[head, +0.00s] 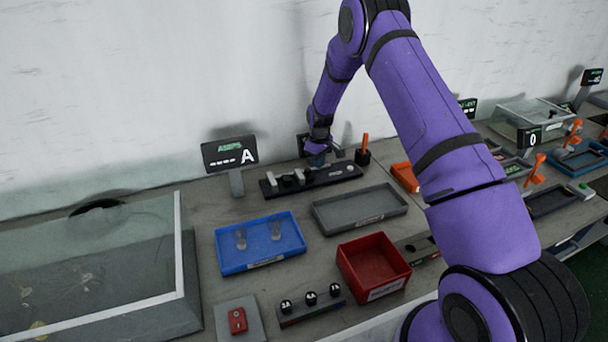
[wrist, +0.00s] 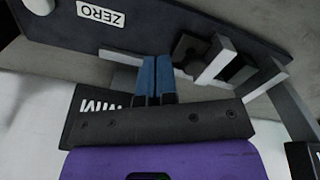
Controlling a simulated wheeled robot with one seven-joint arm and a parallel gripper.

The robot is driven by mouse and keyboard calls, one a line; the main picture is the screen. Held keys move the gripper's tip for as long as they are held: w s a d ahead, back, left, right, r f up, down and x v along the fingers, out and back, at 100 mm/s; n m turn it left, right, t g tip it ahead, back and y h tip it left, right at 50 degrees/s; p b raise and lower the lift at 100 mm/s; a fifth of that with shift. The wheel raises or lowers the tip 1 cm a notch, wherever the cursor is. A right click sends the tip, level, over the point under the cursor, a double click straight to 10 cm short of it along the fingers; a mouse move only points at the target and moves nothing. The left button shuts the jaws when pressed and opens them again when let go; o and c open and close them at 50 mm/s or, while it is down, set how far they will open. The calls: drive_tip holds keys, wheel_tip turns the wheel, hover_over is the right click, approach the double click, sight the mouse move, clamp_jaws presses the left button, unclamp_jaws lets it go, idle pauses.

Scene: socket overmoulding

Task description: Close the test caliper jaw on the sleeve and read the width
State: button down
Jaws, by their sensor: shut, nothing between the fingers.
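The test caliper (head: 322,180) is a long black base with light jaw blocks, at the back of the bench. In the wrist view its dark base (wrist: 150,22) carries a ZERO label and pale jaw pieces (wrist: 216,62). A small dark piece (wrist: 188,46) stands beside the jaws; I cannot tell if it is the sleeve. My gripper (head: 318,158) is over the caliper; its blue fingertips (wrist: 156,62) are together and empty, just left of the dark piece in the wrist view. Contact is unclear. A display marked MM (wrist: 92,102) is partly hidden by my gripper; no reading shows.
A blue tray (head: 225,262) holds two clear pieces; a grey tray (head: 330,226) looks empty. A red bin (head: 358,282), a block with black knobs (head: 312,312) and a red switch (head: 238,320) are nearer. A black cup with an orange handle (head: 363,157) stands right of the caliper.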

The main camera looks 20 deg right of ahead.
sight(301, 174)
drive_tip(key=shift+f, duration=0.15)
idle(0.4)
drive_tip(key=shift+f, duration=1.45)
drive_tip(key=shift+a, duration=0.1)
drive_tip(key=shift+a, duration=3.4)
drive_tip(key=shift+d, duration=0.75)
drive_tip(key=shift+d+r, duration=0.1)
drive_tip(key=shift+r, duration=3.4)
